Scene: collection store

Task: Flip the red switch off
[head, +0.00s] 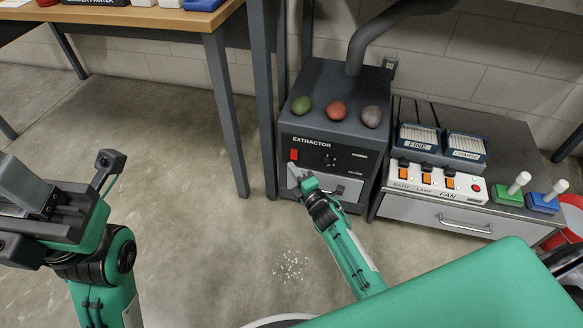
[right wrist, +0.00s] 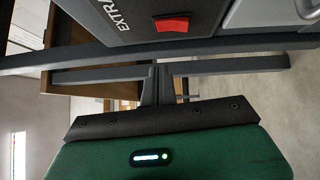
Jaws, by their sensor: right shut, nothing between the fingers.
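The red switch (head: 294,154) is a small rocker on the front panel of the dark grey extractor (head: 312,132), below the EXTRACTOR label. It also shows at the top of the right wrist view (right wrist: 172,23). Its on or off position cannot be told. My right gripper (head: 297,176) is in front of the extractor, just below the switch. In the right wrist view its fingers (right wrist: 158,70) are shut and empty, with a gap to the switch. My left gripper (head: 28,190) is at the left edge, far from the extractor; its jaw state is unclear.
Green, red and grey egg-shaped objects (head: 337,110) sit on the extractor. On the right, a low cabinet (head: 420,211) bears a white switch box (head: 438,184), two slide racks (head: 466,146) and joystick-like blocks (head: 508,195). A wooden table (head: 150,16) stands left. White bits (head: 291,266) lie on the floor.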

